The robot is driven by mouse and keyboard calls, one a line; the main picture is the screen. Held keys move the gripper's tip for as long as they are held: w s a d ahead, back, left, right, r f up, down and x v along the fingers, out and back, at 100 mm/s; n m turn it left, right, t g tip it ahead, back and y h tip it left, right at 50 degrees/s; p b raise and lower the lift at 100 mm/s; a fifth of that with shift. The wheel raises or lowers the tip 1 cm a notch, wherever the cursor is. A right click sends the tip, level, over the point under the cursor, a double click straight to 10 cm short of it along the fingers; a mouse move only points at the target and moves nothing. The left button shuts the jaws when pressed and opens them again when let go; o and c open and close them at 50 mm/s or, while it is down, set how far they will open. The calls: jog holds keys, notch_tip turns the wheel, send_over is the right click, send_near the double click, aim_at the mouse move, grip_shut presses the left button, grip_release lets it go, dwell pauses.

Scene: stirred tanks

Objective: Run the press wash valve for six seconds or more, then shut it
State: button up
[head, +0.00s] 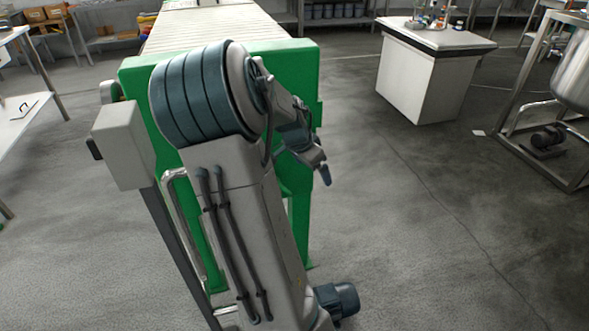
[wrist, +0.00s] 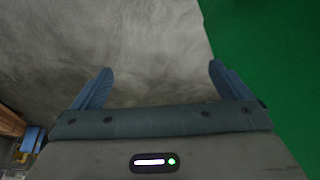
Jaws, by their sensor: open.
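The press (head: 305,75) has a green end frame and a stack of pale plates (head: 200,25) running away behind it in the head view. My arm stands in front of the green frame and hides much of it. I cannot make out the wash valve; it may be behind my arm or too small to tell. My gripper (head: 322,172) is to the right of the arm, beside the green frame, fingers pointing down. In the wrist view my gripper (wrist: 158,88) is open and empty, fingers wide apart over grey floor, with green frame at upper right.
A grey box (head: 123,145) on a post stands left of my arm, by a bent metal pipe (head: 170,205). A white cabinet (head: 425,75) is at the back right. A steel tank (head: 575,70) on a frame is at far right. The floor (head: 410,230) between is clear.

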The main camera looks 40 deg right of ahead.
jog(key=shift+s+d+r, duration=0.25)
jog(key=shift+s+r, duration=0.1)
jog(key=shift+s, duration=0.2)
jog(key=shift+s+d+r, duration=0.25)
jog(key=shift+s+r, duration=0.05)
jog(key=shift+s, duration=0.2)
